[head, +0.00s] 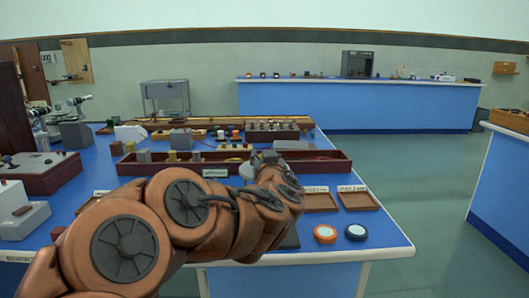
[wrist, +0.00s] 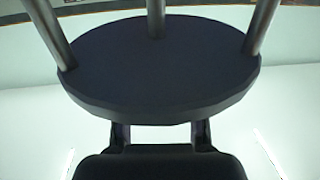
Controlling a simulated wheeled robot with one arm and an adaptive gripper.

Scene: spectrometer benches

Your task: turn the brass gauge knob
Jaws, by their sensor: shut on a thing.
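No brass gauge knob can be made out in either view. In the head view my gripper (head: 264,157) is small and partly hidden by my arm, over the long dark red tray (head: 330,167) on the near blue bench. In the wrist view a dark round plate (wrist: 158,70) with three grey rods fills the upper middle. The two fingers of my gripper (wrist: 161,133) run up to its lower edge, and their tips are hidden by it. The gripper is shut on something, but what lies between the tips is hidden.
Small wooden trays (head: 359,198) and two round pieces, one orange-rimmed (head: 325,234) and one blue-rimmed (head: 356,232), lie on the near bench's right. Boxes and instruments crowd its left. A far blue bench (head: 350,105) stands behind. The floor (head: 430,175) at right is clear.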

